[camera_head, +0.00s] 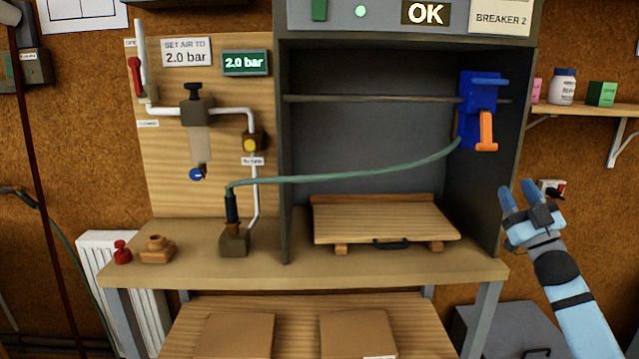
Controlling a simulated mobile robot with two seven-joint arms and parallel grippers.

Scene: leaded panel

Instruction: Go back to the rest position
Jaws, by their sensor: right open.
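My right gripper (523,196) is open and empty. It shows at the right of the head view, in front of the workbench's right side, with its blue fingers pointing up. My light blue right arm comes in from the lower right corner. My left gripper is not in the head view.
A workbench (380,267) spans the middle, with a dark cabinet holding a wooden board (385,217) and a blue and orange tool (480,110). A green hose (345,175) runs to that tool. A shelf (590,109) and a grey box (510,330) are at right.

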